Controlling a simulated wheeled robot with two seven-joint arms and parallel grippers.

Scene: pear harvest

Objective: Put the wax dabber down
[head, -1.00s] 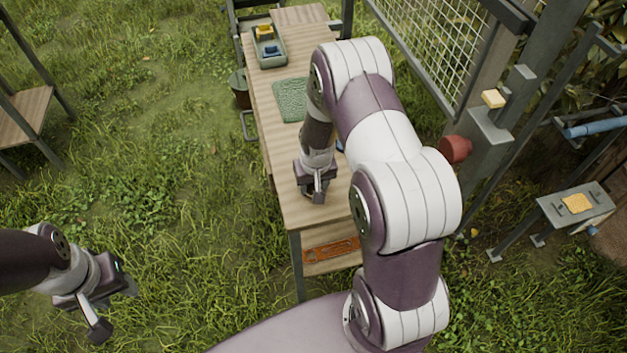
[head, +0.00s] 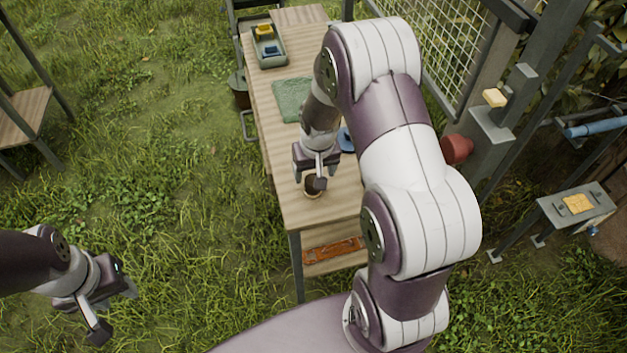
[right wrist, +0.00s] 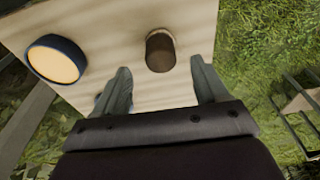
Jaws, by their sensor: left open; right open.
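A small dark brown cylindrical piece (head: 312,191), which looks like the wax dabber, stands on the near end of the wooden table (head: 284,200). In the right wrist view the brown piece (right wrist: 160,52) stands upright past the fingertips, centred between them, with a gap on each side. My right gripper (head: 309,177) is open just above it in the head view. The right wrist view also shows its fingers (right wrist: 162,72) spread and empty. My left gripper (head: 114,308) is open and empty over the grass at the lower left.
A round blue-rimmed dish (right wrist: 56,60) with pale content lies on the table; its blue edge (head: 346,140) shows partly behind my right arm. A green cloth (head: 291,98) and a tray (head: 268,58) with yellow and blue blocks lie farther back. An orange-brown piece (head: 332,250) rests on the lower shelf.

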